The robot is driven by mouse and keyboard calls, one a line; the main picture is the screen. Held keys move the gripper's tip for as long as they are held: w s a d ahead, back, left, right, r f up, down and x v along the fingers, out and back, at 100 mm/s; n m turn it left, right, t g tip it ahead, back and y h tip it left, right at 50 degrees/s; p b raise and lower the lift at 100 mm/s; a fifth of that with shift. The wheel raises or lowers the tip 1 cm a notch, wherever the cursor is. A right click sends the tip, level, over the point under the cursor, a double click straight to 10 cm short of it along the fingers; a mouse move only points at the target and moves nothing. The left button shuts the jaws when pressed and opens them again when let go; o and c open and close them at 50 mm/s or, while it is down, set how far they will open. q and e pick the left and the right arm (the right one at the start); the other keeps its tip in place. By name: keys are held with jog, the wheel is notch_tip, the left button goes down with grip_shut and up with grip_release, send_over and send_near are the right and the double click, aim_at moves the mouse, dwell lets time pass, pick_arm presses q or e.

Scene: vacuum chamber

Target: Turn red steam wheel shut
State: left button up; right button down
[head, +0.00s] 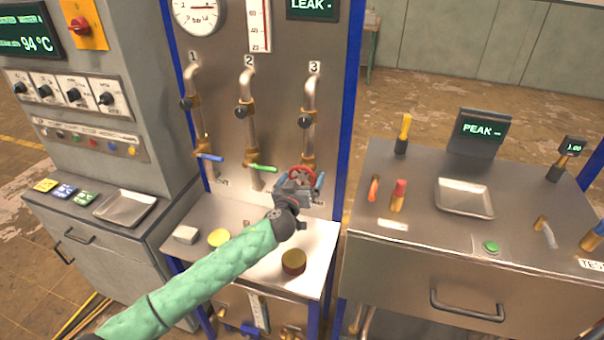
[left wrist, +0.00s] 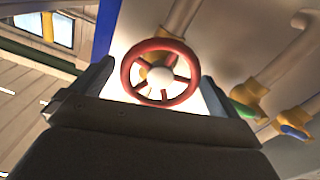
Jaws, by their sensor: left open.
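The red steam wheel (head: 301,174) sits low on pipe 3, at the right of the steel panel, partly hidden by my left gripper in the head view. My left gripper (head: 304,185) is right in front of it, its arm in a green sleeve. In the left wrist view the red wheel (left wrist: 160,72) shows whole, with its spokes and pale hub. It lies between the two open fingers of my left gripper (left wrist: 155,85), with a gap showing on each side. I cannot tell how deep the fingers reach around the rim. My right gripper is not in view.
The green lever (head: 262,168) on pipe 2 and the blue lever (head: 209,157) on pipe 1 are left of the wheel. A steel bench (head: 400,262) stands at right.

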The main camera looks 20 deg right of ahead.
pick_arm(q)
jog(key=shift+w+d, duration=0.2)
jog(key=shift+w, duration=0.15)
